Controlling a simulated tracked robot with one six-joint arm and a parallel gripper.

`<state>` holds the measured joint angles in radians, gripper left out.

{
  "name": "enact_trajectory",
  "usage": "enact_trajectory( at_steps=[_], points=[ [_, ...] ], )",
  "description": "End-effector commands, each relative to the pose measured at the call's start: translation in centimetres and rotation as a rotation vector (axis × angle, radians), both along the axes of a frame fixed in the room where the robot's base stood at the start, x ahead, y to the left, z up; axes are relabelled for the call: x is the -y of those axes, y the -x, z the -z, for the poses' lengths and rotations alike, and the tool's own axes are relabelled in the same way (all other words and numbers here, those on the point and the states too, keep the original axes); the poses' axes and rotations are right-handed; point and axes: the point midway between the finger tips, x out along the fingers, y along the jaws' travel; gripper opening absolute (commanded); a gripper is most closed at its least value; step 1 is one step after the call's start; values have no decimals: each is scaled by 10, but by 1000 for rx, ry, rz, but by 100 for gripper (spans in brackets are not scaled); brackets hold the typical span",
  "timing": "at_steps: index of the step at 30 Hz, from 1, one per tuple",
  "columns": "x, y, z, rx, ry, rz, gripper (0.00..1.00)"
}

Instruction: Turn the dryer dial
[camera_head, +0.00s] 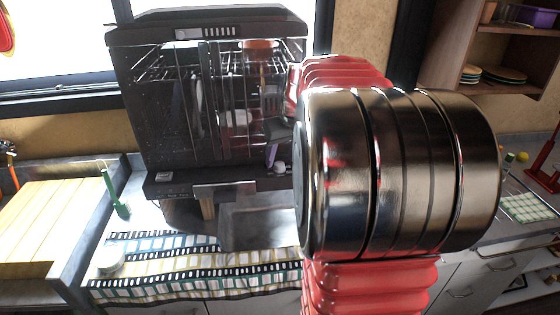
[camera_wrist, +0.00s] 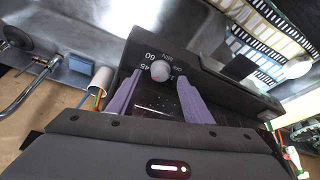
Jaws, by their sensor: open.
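The dryer (camera_head: 222,28) is a dark cabinet with a clear front and wire racks, standing on the counter in the head view. Its dial (camera_wrist: 160,70) is a small pale round knob on the black front panel, with white marks such as 60 and 45 beside it. The dial also shows in the head view (camera_head: 279,168). My gripper (camera_wrist: 161,80) is open, with its two purple fingertips on either side of the dial in the wrist view. I cannot tell whether either finger touches the dial. In the head view my arm hides the dryer's right side.
A striped cloth (camera_head: 190,275) lies on the counter in front of the dryer. A green brush (camera_head: 114,190) and a wooden board (camera_head: 45,220) are at the left. In the wrist view, a cup with pens (camera_wrist: 98,88) and a tap (camera_wrist: 38,68) lie left of the gripper.

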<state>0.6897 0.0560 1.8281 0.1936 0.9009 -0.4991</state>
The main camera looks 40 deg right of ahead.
Motion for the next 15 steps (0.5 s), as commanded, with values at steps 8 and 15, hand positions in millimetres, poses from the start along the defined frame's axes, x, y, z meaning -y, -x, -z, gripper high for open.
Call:
enact_trajectory(
  at_steps=[8,15],
  points=[
    [2,-9,23,-1,-1,0,46],
    [3,-9,23,0,0,0,46]
  ],
)
